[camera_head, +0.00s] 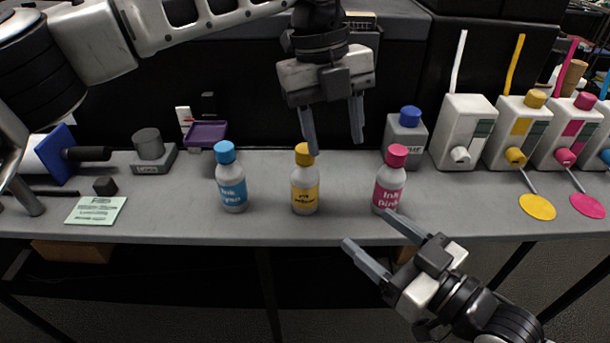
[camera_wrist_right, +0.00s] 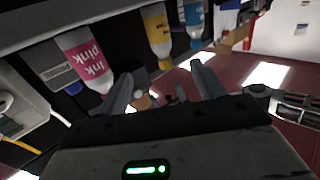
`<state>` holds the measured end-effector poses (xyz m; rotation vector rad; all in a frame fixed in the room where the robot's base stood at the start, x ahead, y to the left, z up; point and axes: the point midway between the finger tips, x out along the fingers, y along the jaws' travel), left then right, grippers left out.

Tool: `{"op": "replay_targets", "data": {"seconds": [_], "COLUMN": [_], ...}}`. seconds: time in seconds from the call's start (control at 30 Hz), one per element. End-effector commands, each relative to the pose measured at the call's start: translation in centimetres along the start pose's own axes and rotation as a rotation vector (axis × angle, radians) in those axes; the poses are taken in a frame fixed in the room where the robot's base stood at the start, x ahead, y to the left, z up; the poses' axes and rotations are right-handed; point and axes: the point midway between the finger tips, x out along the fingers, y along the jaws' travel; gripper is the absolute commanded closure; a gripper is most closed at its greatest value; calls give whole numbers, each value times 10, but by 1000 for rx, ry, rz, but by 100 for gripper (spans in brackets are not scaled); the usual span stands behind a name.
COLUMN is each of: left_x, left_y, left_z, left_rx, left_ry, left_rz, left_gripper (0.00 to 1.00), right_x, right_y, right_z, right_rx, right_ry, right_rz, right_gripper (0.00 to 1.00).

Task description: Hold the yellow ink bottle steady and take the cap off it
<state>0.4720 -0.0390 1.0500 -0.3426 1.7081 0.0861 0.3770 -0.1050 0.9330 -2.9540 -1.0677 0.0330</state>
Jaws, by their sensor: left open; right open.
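The yellow ink bottle (camera_head: 304,190) stands upright on the grey table with its yellow cap (camera_head: 303,155) on. It also shows in the right wrist view (camera_wrist_right: 157,30), past the fingers. My left gripper (camera_head: 333,146) is open and empty, pointing down just above and slightly right of the yellow cap. One finger hangs close to the cap; I cannot tell whether it touches. My right gripper (camera_head: 367,232) is open and empty in front of the table's front edge, below and right of the yellow bottle. Its fingers also show in the right wrist view (camera_wrist_right: 163,85).
A blue ink bottle (camera_head: 231,184) stands left of the yellow one and a pink ink bottle (camera_head: 389,182) right of it, near my right fingers. A grey bottle (camera_head: 405,136) and white ink tanks (camera_head: 466,130) stand behind right. Table (camera_head: 267,215) is clear between the bottles.

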Motion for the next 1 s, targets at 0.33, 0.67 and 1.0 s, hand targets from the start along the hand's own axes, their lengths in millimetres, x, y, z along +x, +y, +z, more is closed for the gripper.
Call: {"op": "replay_targets", "data": {"seconds": [0.33,0.67,1.0], "left_x": [-45,-44,-44], "left_y": [27,26,26], "left_z": [29,28,28], "left_rx": [-129,-125,-124], "left_ry": [-183,-179,-178], "left_rz": [132,129,128], "left_gripper": [50,50,50], "right_x": [13,74,137], "right_y": [-1,-2,-4], "right_z": [-9,-11,-12], "right_rx": [-6,-4,-6], "right_ry": [23,24,20], "right_rz": [-18,-18,-19], "right_gripper": [32,32,32]}}
